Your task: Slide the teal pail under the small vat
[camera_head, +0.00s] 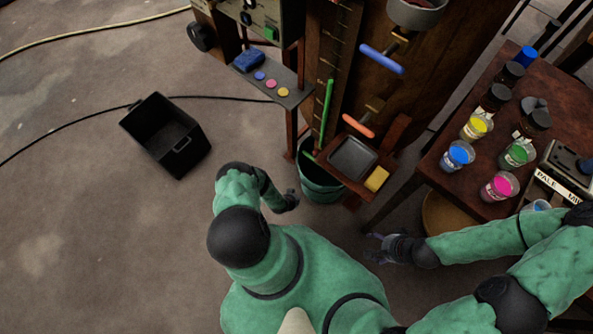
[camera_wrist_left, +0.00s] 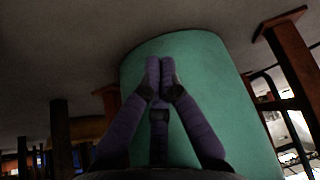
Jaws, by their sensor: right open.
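The teal pail (camera_head: 321,190) stands on the floor, partly hidden beneath a small wooden shelf holding a grey tray. In the left wrist view the teal pail (camera_wrist_left: 215,120) fills the middle, close behind the fingers. My left gripper (camera_head: 290,199) is beside the pail on its left; in the wrist view (camera_wrist_left: 160,80) its purple fingertips come together with nothing between them. I cannot tell if they touch the pail. My right gripper (camera_head: 376,248) is open and empty, low, right of the pail. A wooden vat (camera_head: 385,90) with blue and orange tap handles rises behind; its size is unclear.
A black bin (camera_head: 165,135) stands on the floor at left, near a dark cable. A wooden table (camera_head: 440,175) with several paint cups is at right. A narrow bench (camera_head: 285,92) with coloured buttons stands left of the vat. The left floor is mostly clear.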

